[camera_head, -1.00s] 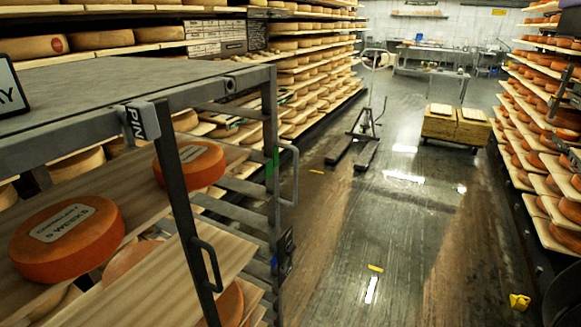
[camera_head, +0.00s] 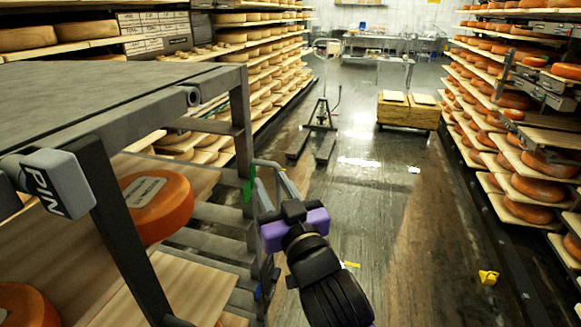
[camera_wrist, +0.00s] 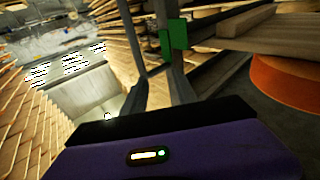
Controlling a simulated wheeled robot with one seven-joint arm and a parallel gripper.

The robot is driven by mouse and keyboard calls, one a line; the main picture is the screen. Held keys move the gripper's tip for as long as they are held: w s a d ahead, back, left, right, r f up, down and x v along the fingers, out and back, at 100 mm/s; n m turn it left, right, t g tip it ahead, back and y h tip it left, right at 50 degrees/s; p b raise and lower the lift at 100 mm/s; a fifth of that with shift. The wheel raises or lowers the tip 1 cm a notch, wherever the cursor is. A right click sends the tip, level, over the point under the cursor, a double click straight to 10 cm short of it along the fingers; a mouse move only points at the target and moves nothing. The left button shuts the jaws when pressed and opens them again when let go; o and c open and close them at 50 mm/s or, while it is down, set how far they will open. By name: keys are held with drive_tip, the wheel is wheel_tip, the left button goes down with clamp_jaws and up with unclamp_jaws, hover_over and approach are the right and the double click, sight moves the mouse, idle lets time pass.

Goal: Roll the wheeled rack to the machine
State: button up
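The grey metal wheeled rack (camera_head: 120,82) stands close at the left, with orange cheese wheels on wooden shelves. Its looped side handle (camera_head: 268,163) sticks out from the right-hand post, by a green tag (camera_head: 247,186); the tag also shows in the wrist view (camera_wrist: 174,38). My purple and black gripper (camera_head: 274,186) is at this handle. Its two grey fingers stand apart in the wrist view (camera_wrist: 160,88), beside the post. The fingers look open; whether they touch the handle is hard to tell. The rack's wheels are hidden. I cannot identify the machine for certain.
The wet aisle floor (camera_head: 365,215) is open ahead. A pallet lifter (camera_head: 322,112) and a wooden crate cart (camera_head: 407,112) stand farther along it. Cheese shelves line the left and the right (camera_head: 520,160). A yellow object (camera_head: 488,277) lies on the floor at right.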

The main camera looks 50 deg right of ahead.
drive_tip(key=w+d+f+m+g+p, duration=0.1)
drive_tip(key=w+d+f+g+p, duration=0.1)
drive_tip(key=w+d, duration=0.3)
drive_tip(key=shift+w+d+f+h, duration=0.15)
drive_tip(key=shift+d+f+h, duration=0.25)
drive_tip(key=shift+d, duration=0.65)
drive_tip(key=shift+f, duration=0.1)
clamp_jaws()
idle(0.8)
